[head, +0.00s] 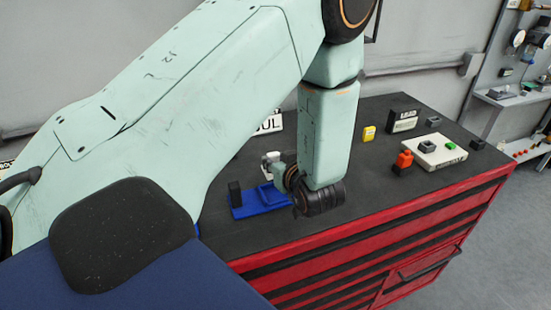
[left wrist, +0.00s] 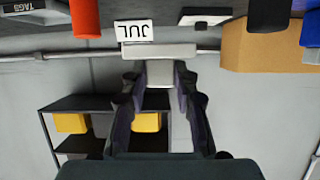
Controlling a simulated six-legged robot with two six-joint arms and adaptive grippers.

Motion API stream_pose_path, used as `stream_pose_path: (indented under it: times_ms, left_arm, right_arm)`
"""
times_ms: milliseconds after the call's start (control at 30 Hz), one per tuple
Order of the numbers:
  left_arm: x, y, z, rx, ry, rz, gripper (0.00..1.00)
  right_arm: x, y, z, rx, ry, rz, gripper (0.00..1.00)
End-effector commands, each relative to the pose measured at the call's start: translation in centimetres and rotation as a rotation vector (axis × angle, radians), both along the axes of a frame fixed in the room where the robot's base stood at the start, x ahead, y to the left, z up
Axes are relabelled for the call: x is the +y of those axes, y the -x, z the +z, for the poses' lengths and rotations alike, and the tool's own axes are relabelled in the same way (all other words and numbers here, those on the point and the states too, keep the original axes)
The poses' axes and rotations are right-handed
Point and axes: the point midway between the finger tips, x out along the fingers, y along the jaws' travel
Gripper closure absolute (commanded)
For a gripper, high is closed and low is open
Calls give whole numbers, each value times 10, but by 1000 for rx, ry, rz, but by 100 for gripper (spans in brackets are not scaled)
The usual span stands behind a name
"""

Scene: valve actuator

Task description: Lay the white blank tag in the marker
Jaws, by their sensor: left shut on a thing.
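My left gripper (left wrist: 160,82) is shut on the grey stem-like part of a pale piece, the white blank tag (left wrist: 158,50), whose wide white end lies across beyond the fingertips. In the head view my left gripper (head: 285,177) is mostly hidden by its own arm, low over the dark bench top. A small pale piece (head: 271,157) shows at its far end there. A white box (head: 437,150) with a green button and black block stands at the right of the bench; its front label is too small to read, so I cannot tell if it is the marker. My right gripper is not in view.
A blue fixture (head: 262,202) with a black post lies beside my wrist. A white JUL sign (head: 269,124) stands behind. A yellow item (head: 369,133), a black labelled box (head: 404,121) and a red-orange knob (head: 403,161) stand to the right. The bench's front edge is near.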

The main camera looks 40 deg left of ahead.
Motion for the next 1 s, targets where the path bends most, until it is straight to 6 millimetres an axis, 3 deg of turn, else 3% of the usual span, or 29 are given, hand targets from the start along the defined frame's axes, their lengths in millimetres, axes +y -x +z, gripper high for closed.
stream_pose_path:
  times_ms: [600, 1000]
  left_arm:
    - [2, -1, -51, 1, 1, 2, 100]
    - [2, -1, -58, 0, 0, 1, 100]
  right_arm:
    - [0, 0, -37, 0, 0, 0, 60]
    - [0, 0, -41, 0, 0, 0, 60]
